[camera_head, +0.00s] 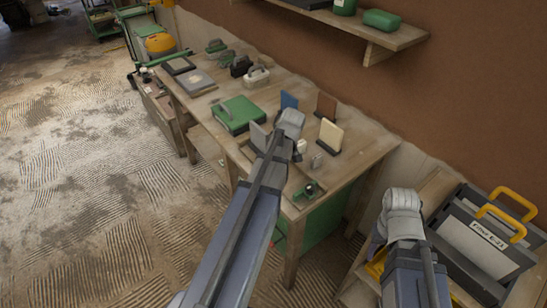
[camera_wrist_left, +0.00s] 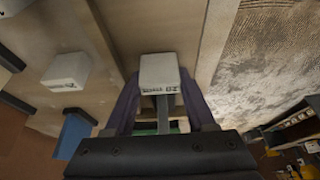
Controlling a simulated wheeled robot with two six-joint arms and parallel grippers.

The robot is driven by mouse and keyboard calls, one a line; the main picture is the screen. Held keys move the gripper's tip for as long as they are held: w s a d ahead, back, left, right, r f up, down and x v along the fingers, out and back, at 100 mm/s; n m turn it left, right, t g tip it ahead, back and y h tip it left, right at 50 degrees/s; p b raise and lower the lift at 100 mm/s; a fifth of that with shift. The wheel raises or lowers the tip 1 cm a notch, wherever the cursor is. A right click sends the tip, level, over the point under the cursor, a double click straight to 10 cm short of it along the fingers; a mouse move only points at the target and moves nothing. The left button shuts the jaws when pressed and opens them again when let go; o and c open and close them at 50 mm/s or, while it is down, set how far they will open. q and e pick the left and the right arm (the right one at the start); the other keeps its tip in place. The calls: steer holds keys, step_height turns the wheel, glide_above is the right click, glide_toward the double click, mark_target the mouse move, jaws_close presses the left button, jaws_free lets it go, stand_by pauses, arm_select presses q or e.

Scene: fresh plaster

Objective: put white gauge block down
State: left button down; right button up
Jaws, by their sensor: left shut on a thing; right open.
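The white gauge block (camera_wrist_left: 158,74), a pale block with dark lettering on its near side, is between the fingers of my left gripper (camera_wrist_left: 159,104) in the left wrist view. That gripper is shut on it, over pale wood. In the head view my left gripper (camera_head: 296,146) is over the near part of the workbench (camera_head: 350,160); I cannot make out the block there. Whether the block touches the wood is unclear. My right gripper (camera_head: 401,208) is open, beside the bench's right end, away from the block.
A second white block (camera_wrist_left: 66,70) and a blue piece (camera_wrist_left: 76,134) are near the held block. A cream upright plate (camera_head: 329,136), a brown plate (camera_head: 326,105) and a green case (camera_head: 236,114) stand on the bench. Yellow-handled dark cases (camera_head: 482,245) are at right.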

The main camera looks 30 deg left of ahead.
arm_select(q)
steer(key=shift+f, duration=0.2)
steer(key=shift+c, duration=1.2)
jaws_free()
steer(key=shift+r, duration=0.1)
steer(key=p+v, duration=1.1)
steer(key=v, duration=0.1)
steer(key=shift+r, duration=0.15)
steer(key=shift+s+d, duration=0.1)
steer(key=s+d+m+h, duration=0.1)
steer(key=s+d+m, duration=0.4)
steer(key=d, duration=0.3)
steer(key=s+d+f+m+g+h, duration=0.1)
steer(key=s+d+m, duration=0.3)
steer(key=d, duration=0.5)
steer(key=s+d+m, duration=0.5)
steer(key=d+m, duration=0.3)
steer(key=d, duration=0.1)
steer(key=shift+s+f+g+h, duration=0.35)
steer(key=shift+s+g+h, duration=0.05)
